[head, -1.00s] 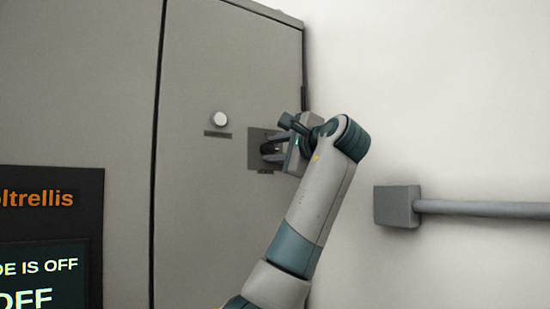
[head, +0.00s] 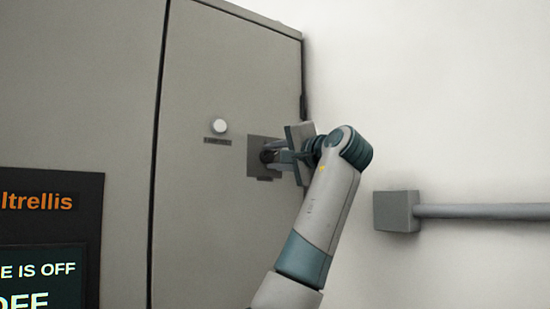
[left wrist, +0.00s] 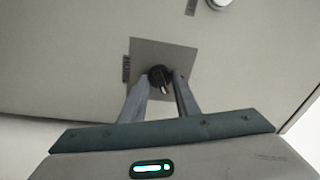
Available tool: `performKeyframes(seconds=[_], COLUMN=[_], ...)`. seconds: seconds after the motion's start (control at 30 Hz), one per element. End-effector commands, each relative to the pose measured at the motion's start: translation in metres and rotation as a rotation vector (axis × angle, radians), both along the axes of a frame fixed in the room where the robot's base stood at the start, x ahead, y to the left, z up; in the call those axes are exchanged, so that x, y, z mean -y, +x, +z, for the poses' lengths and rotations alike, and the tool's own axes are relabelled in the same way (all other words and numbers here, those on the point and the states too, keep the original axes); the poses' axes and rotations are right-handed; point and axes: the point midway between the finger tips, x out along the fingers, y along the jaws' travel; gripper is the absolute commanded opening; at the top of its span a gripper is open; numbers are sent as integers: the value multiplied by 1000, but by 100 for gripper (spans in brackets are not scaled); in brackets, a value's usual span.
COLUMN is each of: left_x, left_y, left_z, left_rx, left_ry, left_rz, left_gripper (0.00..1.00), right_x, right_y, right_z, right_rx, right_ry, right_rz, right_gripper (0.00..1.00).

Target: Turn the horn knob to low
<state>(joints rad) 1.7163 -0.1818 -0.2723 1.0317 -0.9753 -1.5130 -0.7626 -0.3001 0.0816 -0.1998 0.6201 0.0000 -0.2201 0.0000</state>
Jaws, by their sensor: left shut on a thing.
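The horn knob (head: 266,155) is a small dark knob on a square grey plate (head: 255,141) on the cabinet door. My left gripper (head: 271,157) reaches it from the right and is shut on it. In the left wrist view my left gripper (left wrist: 164,82) has one finger on each side of the black knob (left wrist: 159,73), which shows a pale pointer mark. In the head view the fingers partly hide the knob. My right gripper is not in view.
A white round button (head: 219,126) with a label below sits left of the knob. A dark display panel (head: 88,240) stands at lower left. A grey box (head: 394,211) with a horizontal pipe is on the white wall at right.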

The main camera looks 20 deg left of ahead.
Motion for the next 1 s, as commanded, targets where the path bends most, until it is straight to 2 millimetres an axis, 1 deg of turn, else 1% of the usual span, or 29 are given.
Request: performKeyframes(seconds=[0.27,0.3,0.37,0.77,0.87,1.0], left_x=[0,0,0,2,6,17], left_y=[1,1,1,-1,-4,-14], left_z=[-3,-3,-3,-2,-3,-6], left_rx=[-5,-5,-4,-2,0,0], left_ry=[-3,-3,-2,-1,0,-1], left_rz=[1,1,1,-1,-1,-3], left_gripper=[6,33,47,47,47,47], right_x=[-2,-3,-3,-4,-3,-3], right_y=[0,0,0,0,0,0], right_z=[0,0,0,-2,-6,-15], right_rx=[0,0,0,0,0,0], right_ry=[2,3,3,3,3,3], right_rz=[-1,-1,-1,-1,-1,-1], right_gripper=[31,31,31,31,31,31])
